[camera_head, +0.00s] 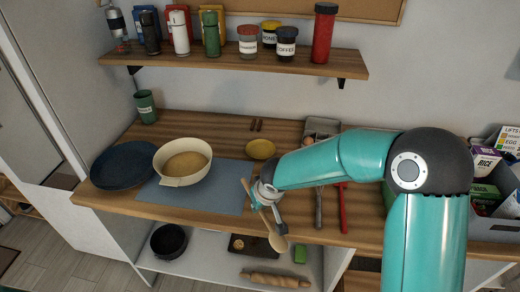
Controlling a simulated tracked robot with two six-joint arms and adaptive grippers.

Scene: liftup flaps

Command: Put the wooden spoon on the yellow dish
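The wooden spoon (277,241) hangs tilted at the front edge of the counter, its bowl low and its handle running up to the left through my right gripper. My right gripper (268,205) comes in from the right and appears shut on the spoon's handle; the fingers are small and partly hidden by the wrist. The small yellow dish (261,149) lies flat on the wooden counter, behind the gripper and left of my teal forearm. It is empty and the spoon is apart from it. My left gripper is not in view.
A cream bowl (183,162) stands on a blue mat (215,190), with a dark plate (124,166) to its left. A hammer (318,210) and a red tool (342,208) lie right of the gripper. A shelf (235,64) with jars hangs above. A crate of boxes (495,185) is at right.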

